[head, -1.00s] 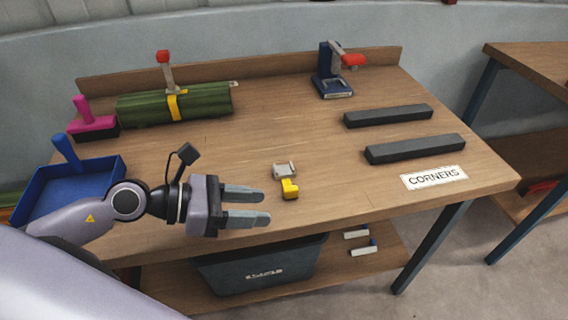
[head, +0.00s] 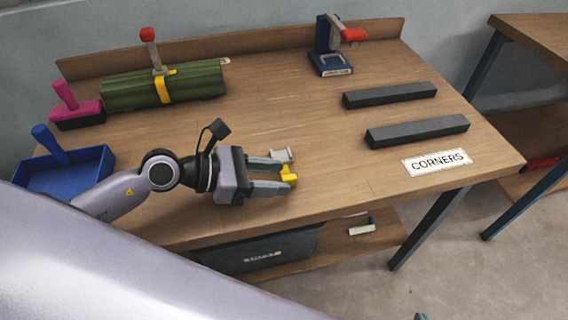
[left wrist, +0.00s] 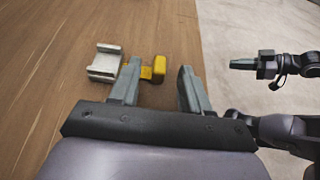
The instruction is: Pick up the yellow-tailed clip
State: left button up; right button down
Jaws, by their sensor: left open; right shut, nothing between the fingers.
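The yellow-tailed clip (head: 282,155) lies on the wooden table near its front edge. It has a pale grey body and a yellow tail (head: 289,178). My left gripper (head: 284,175) is open, with its fingertips right at the clip. In the left wrist view the yellow tail (left wrist: 160,70) appears between the fingers, and the grey body (left wrist: 104,63) lies beyond the left finger, which partly covers the clip's middle. I cannot tell whether the fingers touch it. My right gripper (left wrist: 243,64) is shut and empty at the right of the left wrist view, over the floor.
Two dark bars (head: 390,95) and a CORNERS label (head: 437,162) lie to the right. A blue press-like device (head: 330,60) stands at the back. A green strapped bundle (head: 200,82), pink-handled tool (head: 75,108) and blue tray (head: 85,172) are left. The middle is clear.

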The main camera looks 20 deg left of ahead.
pick_arm(q)
jog(key=shift+x, duration=0.95)
grip_shut()
